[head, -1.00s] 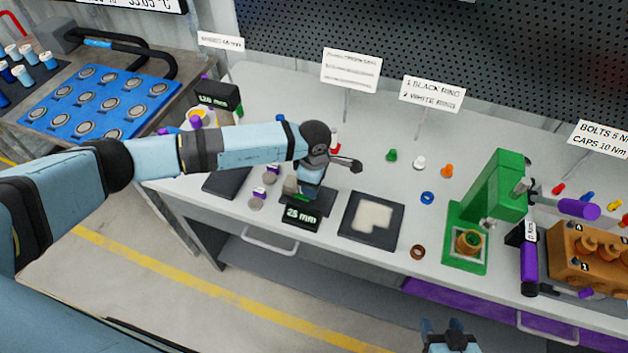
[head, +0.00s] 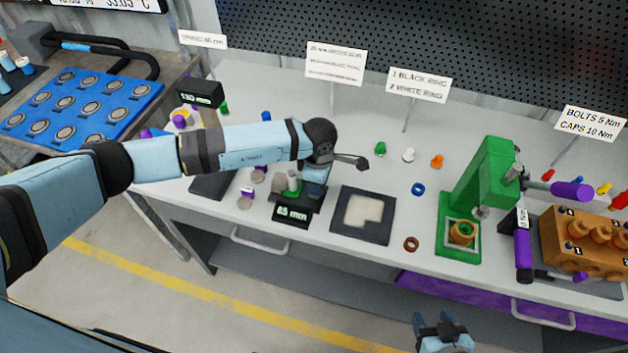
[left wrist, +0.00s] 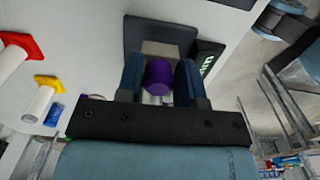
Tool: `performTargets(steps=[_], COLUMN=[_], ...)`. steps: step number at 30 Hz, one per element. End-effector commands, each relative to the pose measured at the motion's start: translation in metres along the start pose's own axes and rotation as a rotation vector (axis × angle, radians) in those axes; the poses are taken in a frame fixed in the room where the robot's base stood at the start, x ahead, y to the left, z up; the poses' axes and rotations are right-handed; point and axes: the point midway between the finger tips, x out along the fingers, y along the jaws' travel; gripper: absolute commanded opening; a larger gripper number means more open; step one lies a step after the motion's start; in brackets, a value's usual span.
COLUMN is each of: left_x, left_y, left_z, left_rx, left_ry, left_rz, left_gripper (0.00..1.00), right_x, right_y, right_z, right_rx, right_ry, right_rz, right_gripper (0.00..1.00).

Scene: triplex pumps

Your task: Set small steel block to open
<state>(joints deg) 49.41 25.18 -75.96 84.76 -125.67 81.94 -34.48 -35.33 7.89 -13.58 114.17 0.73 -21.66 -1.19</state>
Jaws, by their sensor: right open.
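The small steel block (left wrist: 160,48) sits on a dark base with a lit display (head: 291,215), which looks like 65 mm. In the left wrist view, a purple knob (left wrist: 158,77) lies in front of the block, between my left fingers. My arm partly hides the block in the head view. My right gripper (head: 438,322) is open and empty at the bottom edge, in front of the table.
A dark tray with a pale cut-out (head: 365,212) is right of the base, with a dark plate (head: 213,184) to its left. A brown ring (head: 411,243), a green press (head: 485,190) and an orange pump block (head: 585,245) stand farther right.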

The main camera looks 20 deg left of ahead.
Motion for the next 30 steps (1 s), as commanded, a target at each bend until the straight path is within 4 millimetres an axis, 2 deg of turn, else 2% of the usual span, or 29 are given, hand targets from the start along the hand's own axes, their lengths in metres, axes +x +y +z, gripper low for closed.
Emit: performTargets(steps=[1,2,10,14,17,27,30], left_x=[0.000,0.000,0.000,-0.008,-0.024,-0.100,-0.117], left_y=[0.000,0.000,0.000,0.001,0.001,0.001,0.001], left_z=[0.001,0.001,-0.001,0.000,0.000,0.001,0.001], left_rx=[0.002,0.002,0.000,0.000,0.001,0.002,0.002], left_ry=[-0.001,-0.001,0.002,0.000,0.001,0.001,0.002], left_rz=[0.000,0.000,0.000,0.001,0.004,0.004,0.003], left_gripper=[0.47,0.54,0.54,0.54,0.54,0.54,0.54], right_x=[0.000,0.000,0.000,0.001,0.003,0.011,0.013], right_y=[0.000,0.000,0.004,0.004,0.004,0.002,0.001], right_z=[-0.001,-0.001,-0.001,0.000,0.003,0.014,0.017], right_rx=[0.000,0.000,-0.003,-0.003,-0.002,-0.002,-0.002], right_ry=[0.002,0.002,0.004,0.004,0.005,0.004,0.004], right_rz=[0.000,0.000,0.006,0.006,0.006,0.001,0.000], right_gripper=[0.57,0.57,0.57,0.57,0.57,0.57,0.57])
